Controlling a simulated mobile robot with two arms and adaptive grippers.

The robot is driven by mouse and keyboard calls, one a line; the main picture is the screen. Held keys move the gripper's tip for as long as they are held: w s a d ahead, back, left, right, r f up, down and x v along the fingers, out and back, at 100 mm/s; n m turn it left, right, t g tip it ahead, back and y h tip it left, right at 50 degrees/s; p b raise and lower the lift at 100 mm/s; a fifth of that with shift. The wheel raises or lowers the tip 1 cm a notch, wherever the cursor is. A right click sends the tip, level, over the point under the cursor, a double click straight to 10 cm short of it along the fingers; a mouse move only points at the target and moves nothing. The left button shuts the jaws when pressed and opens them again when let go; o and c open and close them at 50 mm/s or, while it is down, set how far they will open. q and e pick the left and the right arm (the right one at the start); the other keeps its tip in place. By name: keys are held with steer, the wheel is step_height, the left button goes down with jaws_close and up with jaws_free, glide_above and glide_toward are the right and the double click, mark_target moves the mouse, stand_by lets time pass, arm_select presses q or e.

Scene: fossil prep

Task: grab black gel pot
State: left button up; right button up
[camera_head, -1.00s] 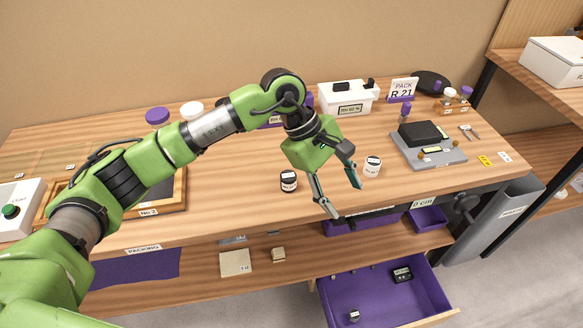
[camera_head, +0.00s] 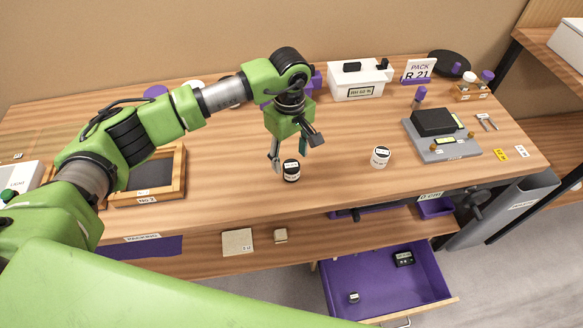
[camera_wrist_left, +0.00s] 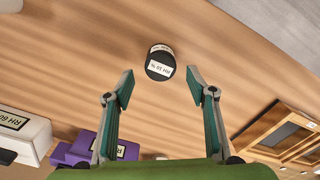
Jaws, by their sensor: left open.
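The black gel pot (camera_head: 291,171) is a small dark jar with a white label, standing on the wooden bench. It also shows in the left wrist view (camera_wrist_left: 160,62), just beyond the open fingertips and roughly centred between them. My left gripper (camera_head: 294,157) is open and empty, right by the pot in the head view. In the left wrist view its two fingers (camera_wrist_left: 160,80) are spread apart with bare bench between them. My right gripper is not in view.
A white jar (camera_head: 380,157) stands to the right of the pot. A grey scale (camera_head: 440,148), a white box (camera_head: 358,84) and a wooden tray (camera_head: 150,196) are further off. An open purple drawer (camera_head: 385,285) is below. The bench front around the pot is clear.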

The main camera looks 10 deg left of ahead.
mark_target(292, 165)
arm_select(q)
steer(key=shift+s+d+f+p, duration=0.2)
steer(key=shift+f+p, duration=0.2)
steer(key=shift+f, duration=0.15)
steer(key=shift+s+d+f+p, duration=0.1)
steer(key=shift+s+f+p, duration=0.1)
steer(key=shift+f+p, duration=0.25)
step_height(292, 165, down, 2)
steer(key=shift+w+f, duration=0.1)
steer(key=shift+f, duration=0.3)
steer(key=c, duration=1.2)
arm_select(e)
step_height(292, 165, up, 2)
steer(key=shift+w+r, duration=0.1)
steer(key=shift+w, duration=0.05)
arm_select(q)
steer(key=shift+r, duration=0.1)
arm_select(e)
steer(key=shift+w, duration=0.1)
